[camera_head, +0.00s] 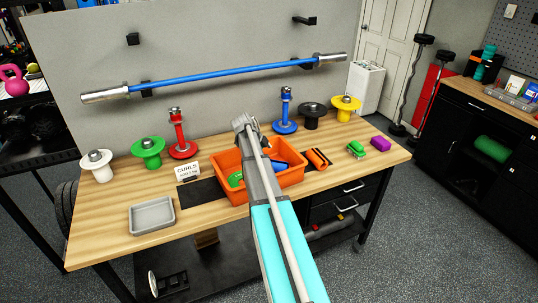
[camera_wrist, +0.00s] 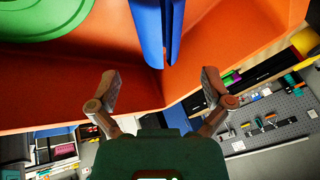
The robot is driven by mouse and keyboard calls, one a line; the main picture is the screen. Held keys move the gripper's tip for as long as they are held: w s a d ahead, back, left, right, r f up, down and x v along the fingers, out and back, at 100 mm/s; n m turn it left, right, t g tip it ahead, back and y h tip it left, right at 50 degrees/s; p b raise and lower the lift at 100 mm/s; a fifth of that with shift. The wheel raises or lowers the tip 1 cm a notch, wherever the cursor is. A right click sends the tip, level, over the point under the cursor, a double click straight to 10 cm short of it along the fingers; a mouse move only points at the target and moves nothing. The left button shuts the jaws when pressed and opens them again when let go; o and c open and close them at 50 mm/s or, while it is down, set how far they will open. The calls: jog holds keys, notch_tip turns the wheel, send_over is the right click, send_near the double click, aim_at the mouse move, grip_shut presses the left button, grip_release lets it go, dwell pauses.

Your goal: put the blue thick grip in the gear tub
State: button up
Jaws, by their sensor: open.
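The orange gear tub (camera_head: 232,195) stands on the wooden bench, partly hidden behind my arm. A blue slit piece, which looks like the blue thick grip (camera_head: 281,168), is inside the tub on its right side. In the wrist view the blue grip (camera_wrist: 157,30) stands out against the orange tub wall (camera_wrist: 110,62), beyond my fingertips. A green round piece (camera_head: 235,179) is in the left of the tub and shows in the wrist view (camera_wrist: 45,18). My gripper (camera_wrist: 161,83) is open, with nothing between its fingers. In the head view its fingers are hidden.
An orange grip (camera_head: 317,158), a green item (camera_head: 356,149) and a purple block (camera_head: 381,144) lie right of the tub. A grey tray (camera_head: 152,216) and a "CURLS" card (camera_head: 187,171) are left. Weight stands line the back; a blue barbell (camera_head: 215,76) hangs above.

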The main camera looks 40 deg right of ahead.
aim_at(229, 188)
jog(key=shift+p+v, duration=1.25)
jog(key=shift+v, duration=0.55)
jog(key=s+a+n+y, duration=0.1)
jog(key=s+a+n, duration=0.1)
jog(key=a+n, duration=0.2)
jog(key=s+a+f+n+t, duration=0.1)
jog(key=s+a+n, duration=0.1)
jog(key=a+n, duration=0.3)
jog(key=s+a+n+y, duration=0.1)
jog(key=a+n, duration=0.4)
jog(key=a, duration=0.6)
jog(key=shift+s+a+f+y, duration=0.1)
jog(key=shift+s+f+y, duration=0.1)
jog(key=shift+s, duration=0.25)
jog(key=shift+s+a+f+y, duration=0.1)
jog(key=shift+s+f, duration=0.05)
jog(key=shift+s, duration=0.3)
jog(key=s+a+n+y, duration=0.1)
jog(key=s+a+n, duration=0.4)
jog(key=a+n, duration=0.2)
jog(key=s+a+n+y, duration=0.2)
jog(key=s+a+n, duration=0.4)
jog(key=a+n, duration=0.2)
jog(key=a, duration=0.2)
jog(key=shift+s+a+f+n+t, duration=0.25)
jog(key=shift+s+f+n+t, duration=0.05)
jog(key=shift+s+f, duration=0.05)
